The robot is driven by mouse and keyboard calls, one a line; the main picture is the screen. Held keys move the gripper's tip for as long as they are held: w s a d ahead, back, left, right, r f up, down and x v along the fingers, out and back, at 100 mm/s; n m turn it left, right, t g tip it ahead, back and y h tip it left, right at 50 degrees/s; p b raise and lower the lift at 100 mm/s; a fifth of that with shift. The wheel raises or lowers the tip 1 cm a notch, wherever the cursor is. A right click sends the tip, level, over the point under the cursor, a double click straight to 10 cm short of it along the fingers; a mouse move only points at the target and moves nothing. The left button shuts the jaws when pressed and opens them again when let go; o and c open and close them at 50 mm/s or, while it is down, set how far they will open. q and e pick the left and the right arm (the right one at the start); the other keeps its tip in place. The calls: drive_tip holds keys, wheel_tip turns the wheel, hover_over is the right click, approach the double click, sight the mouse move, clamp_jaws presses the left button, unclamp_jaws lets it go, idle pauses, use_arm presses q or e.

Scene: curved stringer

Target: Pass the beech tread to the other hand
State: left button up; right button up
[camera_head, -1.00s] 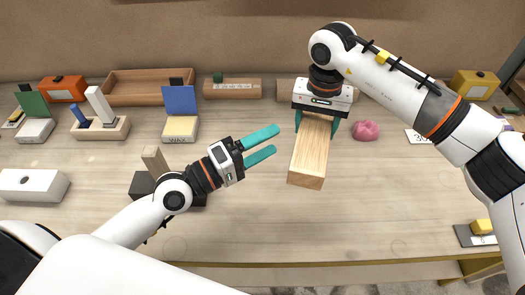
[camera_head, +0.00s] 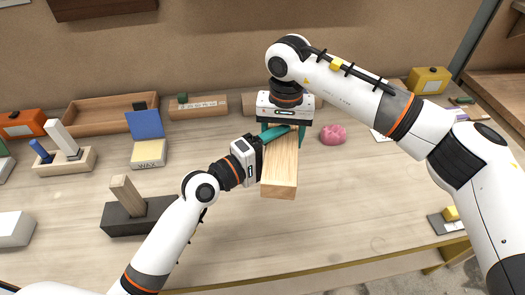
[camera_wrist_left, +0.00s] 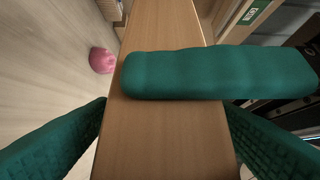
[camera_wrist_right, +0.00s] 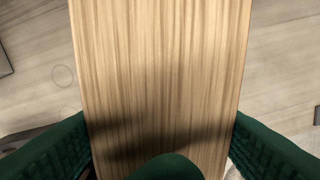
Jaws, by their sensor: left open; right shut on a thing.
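The beech tread (camera_head: 281,172) is a pale wooden block held above the bench, its long side pointing toward the front. My right gripper (camera_head: 286,130) comes down from above and is shut on its far end; in the right wrist view the tread (camera_wrist_right: 162,70) fills the middle between the fingers. My left gripper (camera_head: 275,144) is open at the tread's left side, close to the right gripper. In the left wrist view its green fingers lie on either side of the tread (camera_wrist_left: 160,130), and a right gripper finger (camera_wrist_left: 215,74) crosses the tread's face.
A pink lump (camera_head: 332,135) lies right of the tread. A dark block with an upright wooden piece (camera_head: 127,195) stands left, near my left arm. A wax box (camera_head: 149,153), a wooden tray (camera_head: 110,110) and other items line the back. The front middle of the bench is clear.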

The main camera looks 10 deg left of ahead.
use_arm(q)
drive_tip(key=shift+w+d, duration=0.2)
drive_tip(key=shift+d, duration=0.05)
use_arm(e)
drive_tip(key=shift+r, duration=0.1)
drive_tip(key=shift+a, duration=0.1)
use_arm(q)
drive_tip(key=c, duration=1.4)
use_arm(e)
drive_tip(key=shift+s+a, duration=0.15)
use_arm(q)
drive_tip(key=shift+d+r, duration=0.1)
drive_tip(key=shift+c, duration=0.6)
use_arm(e)
drive_tip(key=o, duration=1.3)
drive_tip(key=shift+o, duration=1)
drive_tip(key=shift+d, duration=0.2)
